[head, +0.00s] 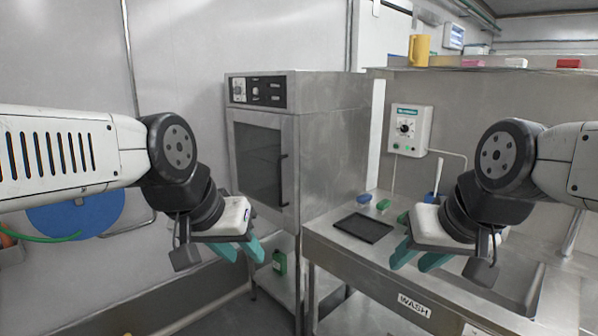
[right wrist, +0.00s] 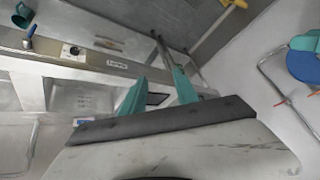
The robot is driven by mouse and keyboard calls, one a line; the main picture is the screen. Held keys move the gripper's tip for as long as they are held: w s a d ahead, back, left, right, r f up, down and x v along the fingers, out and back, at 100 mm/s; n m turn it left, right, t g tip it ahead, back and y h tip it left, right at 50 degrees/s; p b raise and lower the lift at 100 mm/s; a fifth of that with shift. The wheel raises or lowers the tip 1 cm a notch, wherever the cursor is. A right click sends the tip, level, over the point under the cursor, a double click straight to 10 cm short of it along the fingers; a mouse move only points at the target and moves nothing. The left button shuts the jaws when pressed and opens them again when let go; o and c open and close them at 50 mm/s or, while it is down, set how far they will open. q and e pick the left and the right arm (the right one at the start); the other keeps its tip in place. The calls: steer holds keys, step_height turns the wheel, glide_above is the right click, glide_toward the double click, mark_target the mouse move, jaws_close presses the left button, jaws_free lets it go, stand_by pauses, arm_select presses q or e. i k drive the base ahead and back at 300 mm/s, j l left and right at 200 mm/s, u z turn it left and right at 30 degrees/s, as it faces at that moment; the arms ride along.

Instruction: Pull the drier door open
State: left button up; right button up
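The drier (head: 335,130) is a steel cabinet on a stand in the middle of the head view. Its door (head: 262,165) has a dark window and looks shut. A dark vertical handle (head: 284,180) is on the door's right side. My left gripper (head: 241,250) is in front of the drier to the lower left, open and empty, apart from the door. My right gripper (head: 421,258) is over the steel counter, right of the drier, and its teal fingers are apart and empty. The right fingers also show in the right wrist view (right wrist: 158,92).
A steel counter (head: 345,262) with a "WASH" label stands right of the drier, bearing a black tray (head: 363,228) and small coloured items. A green bottle (head: 279,262) stands below the drier. A blue disc (head: 75,215) is at the left. A shelf (head: 480,70) holds a yellow jug (head: 419,50).

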mark_target(287, 219)
steer(key=u, duration=0.55)
steer(key=i+j+u, duration=0.15)
steer(key=i+j, duration=0.25)
steer(key=i+j+u, duration=0.2)
steer(key=i+j, duration=0.15)
steer(key=i, duration=0.25)
